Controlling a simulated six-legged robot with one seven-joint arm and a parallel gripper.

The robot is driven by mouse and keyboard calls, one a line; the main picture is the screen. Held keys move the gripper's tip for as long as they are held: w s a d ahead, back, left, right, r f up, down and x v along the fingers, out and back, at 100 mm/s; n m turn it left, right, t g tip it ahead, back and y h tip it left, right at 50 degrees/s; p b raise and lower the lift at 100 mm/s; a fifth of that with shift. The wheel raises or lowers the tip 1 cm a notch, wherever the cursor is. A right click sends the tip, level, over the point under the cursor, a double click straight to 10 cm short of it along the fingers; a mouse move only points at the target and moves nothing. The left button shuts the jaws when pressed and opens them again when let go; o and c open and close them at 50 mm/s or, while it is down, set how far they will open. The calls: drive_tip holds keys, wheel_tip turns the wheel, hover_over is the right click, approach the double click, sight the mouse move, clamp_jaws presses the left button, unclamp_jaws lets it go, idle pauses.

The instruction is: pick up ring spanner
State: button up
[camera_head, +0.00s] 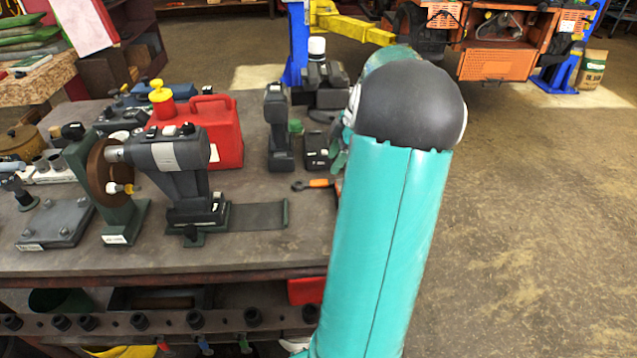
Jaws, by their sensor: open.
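A tool with a dark ring-like end and an orange handle (319,183) lies on the workbench near its right end. It looks like the ring spanner, but it is small here and its far part is hidden behind my teal arm. My gripper (338,152) shows only partly at the left edge of my arm, open and above the right end of the bench. It appears just above and right of the tool in the picture. Most of the gripper is hidden by my arm, so I cannot tell its exact gap to the tool.
The workbench (262,252) holds a grey-black bench machine (178,165), a red fuel can (215,130), a dark cordless tool (278,128) and a small black block (315,150). The floor at right is clear.

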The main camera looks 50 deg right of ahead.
sight(322, 182)
drive_tip(key=shift+x, duration=1)
drive_tip(key=shift+w+a+f, duration=0.1)
drive_tip(key=shift+w+f, duration=0.1)
drive_tip(key=shift+f, duration=0.05)
drive_tip(key=shift+x, duration=2.25)
clamp_jaws()
